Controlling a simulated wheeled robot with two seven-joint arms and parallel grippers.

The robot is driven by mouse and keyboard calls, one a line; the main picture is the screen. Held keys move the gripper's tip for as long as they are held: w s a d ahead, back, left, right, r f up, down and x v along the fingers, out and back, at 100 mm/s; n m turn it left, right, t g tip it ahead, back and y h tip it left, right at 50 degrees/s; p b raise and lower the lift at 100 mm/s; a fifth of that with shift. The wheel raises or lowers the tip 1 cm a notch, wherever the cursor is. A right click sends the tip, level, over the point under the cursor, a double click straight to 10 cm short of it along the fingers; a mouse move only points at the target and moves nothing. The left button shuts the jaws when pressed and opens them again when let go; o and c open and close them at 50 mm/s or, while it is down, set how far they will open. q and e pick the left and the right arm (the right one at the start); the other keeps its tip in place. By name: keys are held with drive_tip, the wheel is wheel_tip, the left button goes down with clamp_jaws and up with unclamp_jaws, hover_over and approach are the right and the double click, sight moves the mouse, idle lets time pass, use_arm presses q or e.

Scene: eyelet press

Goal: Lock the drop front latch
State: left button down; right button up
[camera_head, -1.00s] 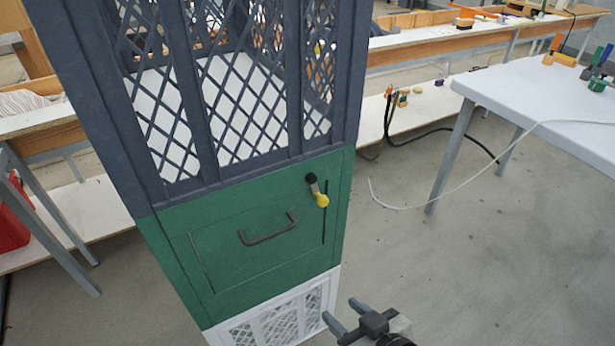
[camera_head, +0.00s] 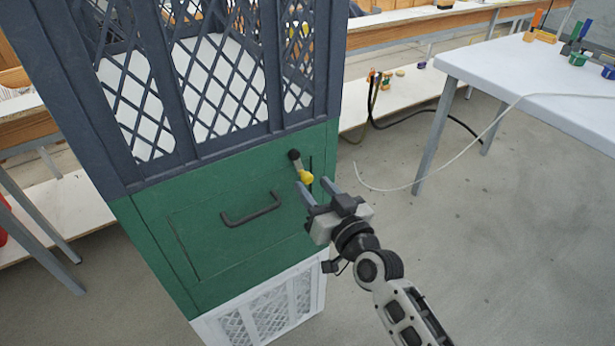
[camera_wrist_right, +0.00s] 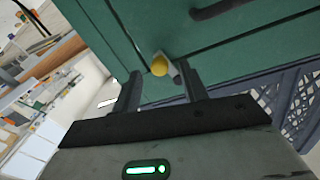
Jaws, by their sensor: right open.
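The drop front (camera_head: 200,230) is a green panel on the tall cabinet, closed flush, with a dark bar handle (camera_head: 251,208). Its latch (camera_head: 302,168) sits at the panel's upper right, a short lever with a dark pivot at the top and a yellow knob (camera_head: 306,177) hanging lower right. My right gripper (camera_head: 317,187) is open, its fingertips just below and right of the knob. In the right wrist view the yellow knob (camera_wrist_right: 159,65) shows between and beyond the two fingers, nearer the right one; I cannot tell whether they touch. My left gripper is out of view.
Dark lattice (camera_head: 215,75) stands above the green panel and a white lattice section (camera_head: 265,310) below it. A white table (camera_head: 540,85) with small tools is at the right, a pale cable hanging from it. The floor between is open.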

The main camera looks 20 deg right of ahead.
sight(309, 181)
drive_tip(key=w, duration=0.3)
drive_tip(key=shift+w+a, duration=0.2)
drive_tip(key=shift+a, duration=0.05)
drive_tip(key=shift+w, duration=0.2)
